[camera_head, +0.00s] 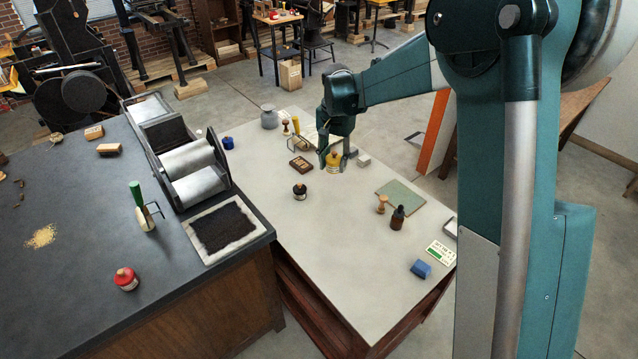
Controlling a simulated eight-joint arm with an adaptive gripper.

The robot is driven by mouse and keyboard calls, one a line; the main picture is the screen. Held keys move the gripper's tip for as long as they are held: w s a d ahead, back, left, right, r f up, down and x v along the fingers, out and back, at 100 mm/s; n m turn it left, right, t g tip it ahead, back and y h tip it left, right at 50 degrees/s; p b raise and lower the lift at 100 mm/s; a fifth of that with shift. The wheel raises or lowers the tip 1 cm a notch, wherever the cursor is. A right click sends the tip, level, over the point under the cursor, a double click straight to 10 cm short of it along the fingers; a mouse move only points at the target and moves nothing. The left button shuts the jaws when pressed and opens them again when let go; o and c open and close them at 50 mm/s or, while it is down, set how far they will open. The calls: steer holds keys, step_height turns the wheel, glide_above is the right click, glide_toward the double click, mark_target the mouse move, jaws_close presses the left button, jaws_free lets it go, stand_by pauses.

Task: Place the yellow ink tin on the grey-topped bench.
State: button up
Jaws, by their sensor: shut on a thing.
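The yellow ink tin (333,161) is between the fingers of my gripper (333,166), which is shut on it. It is upright, over the far part of a pale-topped bench (350,285). I cannot tell whether its base touches the top. The fingers hide part of its sides. A bench with a dark grey top (70,290) stands to the left, closer to the camera. A red-lidded tin (126,279) is on the dark grey top, and a black-lidded tin (300,191) is on the pale top, left of and nearer than my gripper.
A roller press (185,160) and a black inked slab (222,230) fill the dark bench's right side. A green-handled tool (144,207) stands beside them.

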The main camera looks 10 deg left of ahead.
steer(key=s+d+m, duration=0.3)
steer(key=d+m, duration=0.1)
steer(key=d, duration=1.3)
steer(key=s+d+m, duration=0.3)
steer(key=d, duration=1.3)
step_height(320, 180, down, 15)
steer(key=shift+f, duration=0.15)
steer(key=shift+f, duration=0.1)
glide_above(415, 235)
steer(key=shift+f, duration=2.8)
steer(key=shift+s+f, duration=0.1)
steer(key=shift+f, duration=2)
steer(key=shift+f, duration=0.2)
